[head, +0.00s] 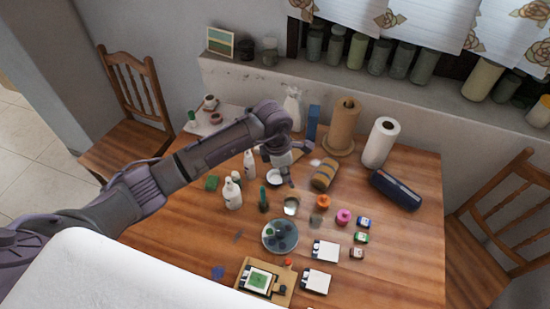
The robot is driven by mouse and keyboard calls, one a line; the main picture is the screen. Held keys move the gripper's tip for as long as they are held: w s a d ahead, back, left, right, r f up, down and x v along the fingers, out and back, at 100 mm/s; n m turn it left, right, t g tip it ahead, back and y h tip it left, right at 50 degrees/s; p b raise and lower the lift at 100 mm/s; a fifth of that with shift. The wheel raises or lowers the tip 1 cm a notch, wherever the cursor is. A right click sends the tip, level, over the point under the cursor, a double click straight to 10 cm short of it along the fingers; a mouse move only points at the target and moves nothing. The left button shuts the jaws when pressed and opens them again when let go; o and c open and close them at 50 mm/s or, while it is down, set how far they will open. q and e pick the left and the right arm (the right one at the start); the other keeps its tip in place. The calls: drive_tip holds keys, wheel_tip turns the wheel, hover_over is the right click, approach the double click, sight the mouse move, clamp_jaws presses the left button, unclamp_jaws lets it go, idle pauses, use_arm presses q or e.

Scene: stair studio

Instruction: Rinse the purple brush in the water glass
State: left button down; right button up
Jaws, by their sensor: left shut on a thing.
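My left gripper (288,176) reaches over the table from the left, pointing down. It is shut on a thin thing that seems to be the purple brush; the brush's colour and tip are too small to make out. My right gripper is not in view.
A round palette (280,236) lies in front of the glass. A dark green bottle (263,199) and white bottles (232,194) stand to its left. Small orange (323,202) and pink (343,217) pots stand right. A paper towel roll (381,142) stands behind. The table's right front is clear.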

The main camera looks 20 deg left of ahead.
use_arm(q)
drive_tip(key=shift+d+f, duration=0.1)
drive_tip(key=shift+d, duration=0.05)
wheel_tip(320, 180, down, 10)
drive_tip(key=b, duration=0.8)
drive_tip(key=shift+s+d+f+b, duration=0.1)
drive_tip(key=shift+s+f+b, duration=0.1)
drive_tip(key=shift+b, duration=0.1)
drive_tip(key=shift+f+b, duration=0.65)
drive_tip(key=shift+f, duration=0.05)
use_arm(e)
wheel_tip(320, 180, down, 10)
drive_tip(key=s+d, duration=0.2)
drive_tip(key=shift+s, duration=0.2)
use_arm(q)
drive_tip(key=shift+s, duration=0.25)
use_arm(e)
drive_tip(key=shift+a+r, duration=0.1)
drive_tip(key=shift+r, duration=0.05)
